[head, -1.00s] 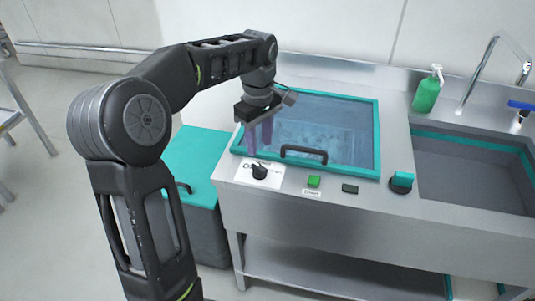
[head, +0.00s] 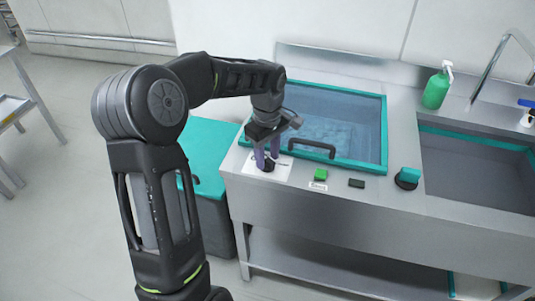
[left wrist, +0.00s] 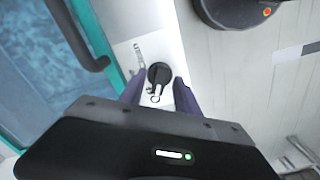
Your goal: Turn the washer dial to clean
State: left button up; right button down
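The washer dial (head: 268,166) is a small black knob on a white label plate (head: 284,169) at the front left of the steel counter. In the left wrist view the dial (left wrist: 159,73) is round with a pale mark on its lower part; the lettering is too blurred to read. My left gripper (head: 267,159) points down at the dial from above. Its two purple fingers are apart, one on each side of the dial; I cannot tell whether they touch it. My right gripper is not in view.
A glass lid with a teal frame (head: 383,130) and black handle (head: 312,148) lies just behind the dial. A green button (head: 320,174), a dark button (head: 356,183) and a teal-topped knob (head: 408,176) sit to the right. A sink and green bottle (head: 436,91) are farther right.

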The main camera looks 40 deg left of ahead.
pick_arm(q)
jog(key=shift+c, duration=0.2)
grip_shut()
dwell(0.4)
